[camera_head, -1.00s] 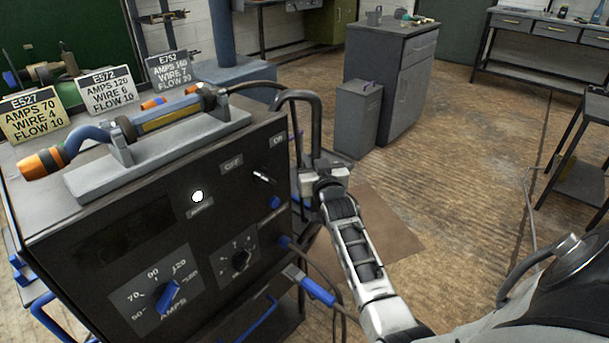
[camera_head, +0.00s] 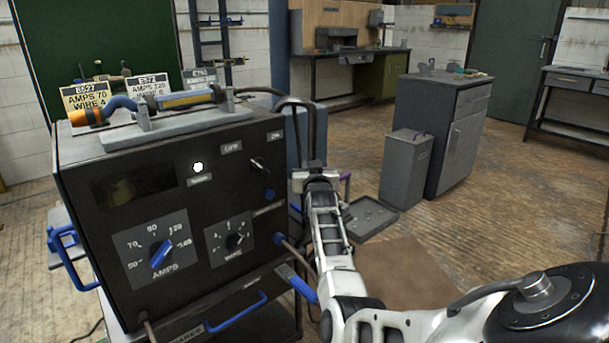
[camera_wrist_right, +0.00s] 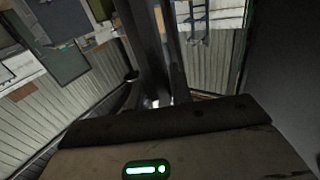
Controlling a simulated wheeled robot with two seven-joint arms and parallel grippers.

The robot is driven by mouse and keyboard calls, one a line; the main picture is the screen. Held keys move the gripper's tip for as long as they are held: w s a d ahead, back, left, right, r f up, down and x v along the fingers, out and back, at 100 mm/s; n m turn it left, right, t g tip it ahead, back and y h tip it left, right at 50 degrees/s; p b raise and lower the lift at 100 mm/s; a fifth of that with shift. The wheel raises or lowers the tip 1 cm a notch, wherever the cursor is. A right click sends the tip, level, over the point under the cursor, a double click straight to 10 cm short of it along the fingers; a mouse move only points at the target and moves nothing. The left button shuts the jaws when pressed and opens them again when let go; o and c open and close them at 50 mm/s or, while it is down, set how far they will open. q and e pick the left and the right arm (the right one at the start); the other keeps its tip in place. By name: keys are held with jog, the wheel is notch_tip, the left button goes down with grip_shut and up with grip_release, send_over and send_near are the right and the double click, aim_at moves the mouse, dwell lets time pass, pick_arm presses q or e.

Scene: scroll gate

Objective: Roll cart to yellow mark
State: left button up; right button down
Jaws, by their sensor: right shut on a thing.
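The cart (camera_head: 75,175) carries a black welding machine with AMPS and WIRE dials, and fills the left of the head view. A torch with an orange end (camera_head: 88,115) lies in a grey holder on top. A dark bent handle bar (camera_head: 297,102) rises at the cart's right side. My right gripper (camera_head: 314,172) is shut on this handle bar; the bar also shows between the fingers in the right wrist view (camera_wrist_right: 150,50). My left gripper is not in view. No yellow floor mark shows; the cart hides the floor behind it.
A grey bin (camera_head: 406,168) and a grey cabinet (camera_head: 445,135) stand right of the cart. A flat grey tray (camera_head: 370,217) and a brown floor patch (camera_head: 400,270) lie nearer. Workbenches line the back and right. The wooden floor at right is open.

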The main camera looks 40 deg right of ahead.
jog(key=shift+w+a+f, duration=0.2)
jog(key=shift+w+a, duration=0.1)
jog(key=shift+a, duration=0.25)
jog(key=c, duration=1.3)
grip_release()
jog(key=shift+r, duration=0.2)
jog(key=shift+s+d, duration=0.1)
